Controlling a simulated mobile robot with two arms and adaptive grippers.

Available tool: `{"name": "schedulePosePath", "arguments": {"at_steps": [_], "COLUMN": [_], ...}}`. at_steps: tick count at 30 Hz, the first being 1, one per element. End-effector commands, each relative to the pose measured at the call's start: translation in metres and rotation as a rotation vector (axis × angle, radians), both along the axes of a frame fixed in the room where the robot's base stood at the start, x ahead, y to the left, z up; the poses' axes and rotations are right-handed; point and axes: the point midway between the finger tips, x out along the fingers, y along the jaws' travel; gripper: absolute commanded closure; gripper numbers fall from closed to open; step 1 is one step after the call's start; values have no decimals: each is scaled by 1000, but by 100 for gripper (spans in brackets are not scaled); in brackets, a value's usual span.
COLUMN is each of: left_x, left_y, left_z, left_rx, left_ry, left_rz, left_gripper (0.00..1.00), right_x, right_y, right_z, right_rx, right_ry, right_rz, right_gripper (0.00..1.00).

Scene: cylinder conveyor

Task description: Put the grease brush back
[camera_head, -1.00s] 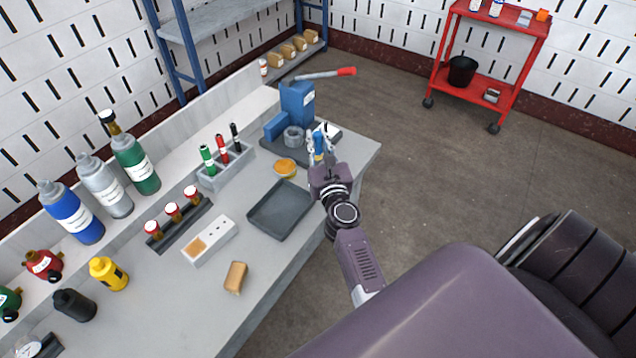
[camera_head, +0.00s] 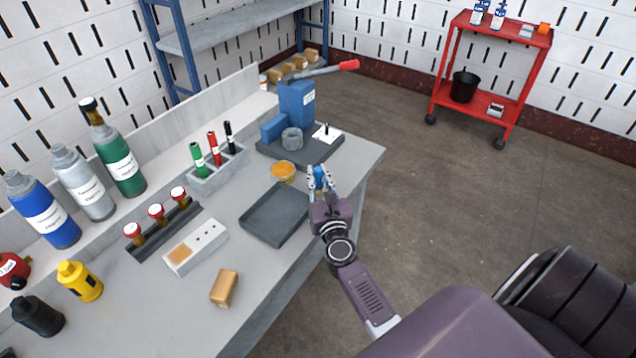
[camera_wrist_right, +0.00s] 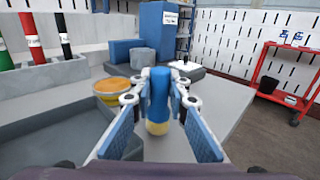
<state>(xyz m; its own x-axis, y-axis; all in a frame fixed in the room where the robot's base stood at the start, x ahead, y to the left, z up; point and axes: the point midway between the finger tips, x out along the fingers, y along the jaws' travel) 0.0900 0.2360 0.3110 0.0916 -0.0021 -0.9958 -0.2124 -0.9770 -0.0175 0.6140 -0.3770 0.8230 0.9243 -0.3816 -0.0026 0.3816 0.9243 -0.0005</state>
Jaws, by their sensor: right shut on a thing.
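The grease brush, with a blue handle (camera_wrist_right: 160,88) and a pale yellow lower end (camera_wrist_right: 158,127), is held upright in my right gripper (camera_wrist_right: 160,100). In the head view the right gripper (camera_head: 320,182) is shut on the brush's blue handle (camera_head: 319,177), at the bench's right edge. It is right of the round orange-topped tin (camera_head: 283,171) and the dark grey tray (camera_head: 274,217). The tin also shows left of the brush in the wrist view (camera_wrist_right: 118,86). Whether the brush touches the bench cannot be told. My left gripper is not in view.
A blue press (camera_head: 296,105) with a red-tipped lever stands behind on a dark base. A rack with green, red and black markers (camera_head: 220,176), a white block (camera_head: 196,247), bottles and a tan block (camera_head: 224,288) lie left. A red cart (camera_head: 473,90) stands apart.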

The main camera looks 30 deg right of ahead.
Motion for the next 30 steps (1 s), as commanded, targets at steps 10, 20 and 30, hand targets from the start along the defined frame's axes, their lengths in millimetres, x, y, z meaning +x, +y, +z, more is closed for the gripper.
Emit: {"name": "schedulePosePath", "arguments": {"at_steps": [10, 20, 30], "left_x": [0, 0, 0], "left_y": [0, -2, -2], "left_z": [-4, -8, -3], "left_rx": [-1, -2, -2], "left_ry": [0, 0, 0], "left_rz": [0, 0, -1], "left_gripper": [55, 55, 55], "right_x": [0, 0, 0], "right_y": [0, 0, 0], "right_z": [-6, -9, -5], "right_rx": [-1, 1, 0], "right_ry": [-2, -1, -1], "right_rz": [0, 0, 0], "right_gripper": [100, 68, 68]}}
